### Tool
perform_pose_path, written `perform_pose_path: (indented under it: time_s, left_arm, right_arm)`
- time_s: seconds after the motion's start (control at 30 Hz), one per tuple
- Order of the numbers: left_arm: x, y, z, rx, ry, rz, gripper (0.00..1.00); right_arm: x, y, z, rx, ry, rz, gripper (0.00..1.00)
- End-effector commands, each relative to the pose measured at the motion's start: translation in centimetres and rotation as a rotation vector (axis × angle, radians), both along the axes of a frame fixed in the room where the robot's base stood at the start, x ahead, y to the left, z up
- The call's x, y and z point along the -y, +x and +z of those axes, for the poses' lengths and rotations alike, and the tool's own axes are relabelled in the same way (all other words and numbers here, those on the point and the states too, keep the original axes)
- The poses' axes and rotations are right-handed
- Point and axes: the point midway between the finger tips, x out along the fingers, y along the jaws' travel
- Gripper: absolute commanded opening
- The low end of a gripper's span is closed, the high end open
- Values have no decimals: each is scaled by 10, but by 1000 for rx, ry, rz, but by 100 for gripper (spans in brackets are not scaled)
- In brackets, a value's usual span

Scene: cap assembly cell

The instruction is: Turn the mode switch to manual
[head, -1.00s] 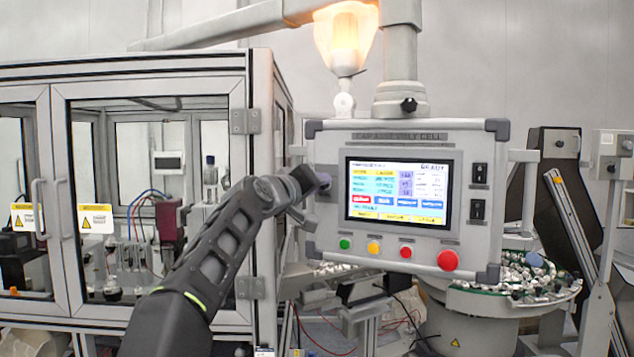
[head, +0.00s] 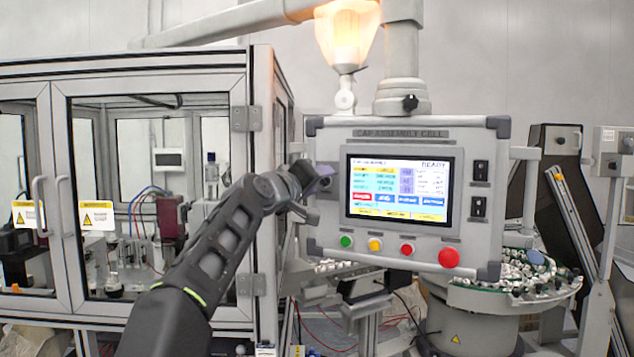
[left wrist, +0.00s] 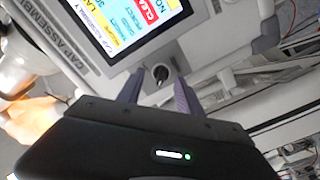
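The mode switch (left wrist: 160,73) is a small dark knob on the grey control panel, beside the screen. In the left wrist view it shows between the two purple fingertips of my left gripper (left wrist: 159,78). The fingers are apart, one on each side of the knob; I cannot tell whether they touch it. In the head view my left gripper (head: 322,182) is at the left edge of the control panel (head: 400,134) and hides the switch. The switch's pointer setting is too small to read. My right gripper is not in view.
The panel carries a lit touchscreen (head: 398,188), green, yellow and red buttons, a larger red button (head: 448,258) and two black switches at right. A glazed machine cabinet (head: 150,200) stands left of the panel. A parts bowl (head: 515,280) is behind it at right.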

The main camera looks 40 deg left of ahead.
Motion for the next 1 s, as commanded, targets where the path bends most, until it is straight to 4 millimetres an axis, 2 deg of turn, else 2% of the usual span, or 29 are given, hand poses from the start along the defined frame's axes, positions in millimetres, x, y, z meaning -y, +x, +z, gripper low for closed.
perform_pose_path:
  time_s: [0.33,0.7,0.8,1.0]
  left_arm:
    - [2,-7,-2,-1,1,-1,43]
    - [15,-62,-3,0,1,-1,43]
    - [17,-72,-2,0,0,0,43]
    - [18,-76,-1,-2,0,-1,43]
  right_arm:
    - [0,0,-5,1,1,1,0]
    - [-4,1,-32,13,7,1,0]
    - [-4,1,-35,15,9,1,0]
    - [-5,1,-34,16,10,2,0]
